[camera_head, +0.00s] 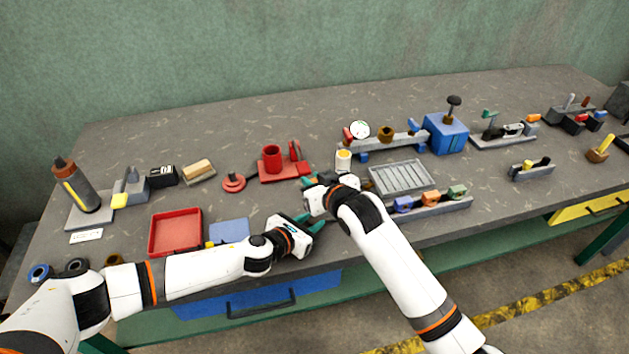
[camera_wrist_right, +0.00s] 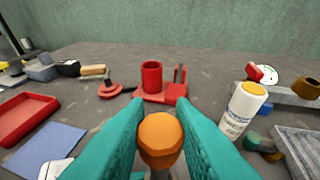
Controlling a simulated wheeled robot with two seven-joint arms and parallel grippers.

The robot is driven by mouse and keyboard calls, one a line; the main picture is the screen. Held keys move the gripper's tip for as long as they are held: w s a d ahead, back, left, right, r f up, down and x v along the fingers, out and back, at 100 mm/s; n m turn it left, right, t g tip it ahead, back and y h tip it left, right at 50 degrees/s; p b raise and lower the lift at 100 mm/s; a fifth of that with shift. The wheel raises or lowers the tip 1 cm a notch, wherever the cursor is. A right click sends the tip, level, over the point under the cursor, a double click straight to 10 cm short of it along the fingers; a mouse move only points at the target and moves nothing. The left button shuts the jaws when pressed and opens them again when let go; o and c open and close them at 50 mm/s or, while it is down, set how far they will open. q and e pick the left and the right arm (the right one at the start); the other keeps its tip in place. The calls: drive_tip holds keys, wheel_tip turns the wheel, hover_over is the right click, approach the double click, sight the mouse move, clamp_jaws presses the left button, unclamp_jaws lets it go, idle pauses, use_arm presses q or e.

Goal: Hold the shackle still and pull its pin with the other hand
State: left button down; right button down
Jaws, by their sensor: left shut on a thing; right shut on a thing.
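My right gripper (camera_head: 309,182) is near the front middle of the bench in the head view. In the right wrist view its teal fingers are shut on an orange rounded knob (camera_wrist_right: 160,135), which looks like the head of the pin. My left gripper (camera_head: 311,221) is just below and left of it, close to the bench's front edge, and is shut. The shackle body is hidden behind the grippers in the head view, and the fingers cover most of it in the right wrist view. Whether the pin still sits in the shackle cannot be seen.
A white bottle with a yellow cap (camera_head: 343,160) stands just beyond my right gripper. A red stand with a cup (camera_head: 272,160) is behind, and a grey ribbed tray (camera_head: 400,178) is to the right. A red tray (camera_head: 175,232) and blue mat (camera_head: 229,230) lie left.

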use_arm(q)
drive_tip(key=c, duration=1)
unclamp_jaws()
drive_tip(key=shift+o, duration=0.2)
drive_tip(key=v, duration=1.2)
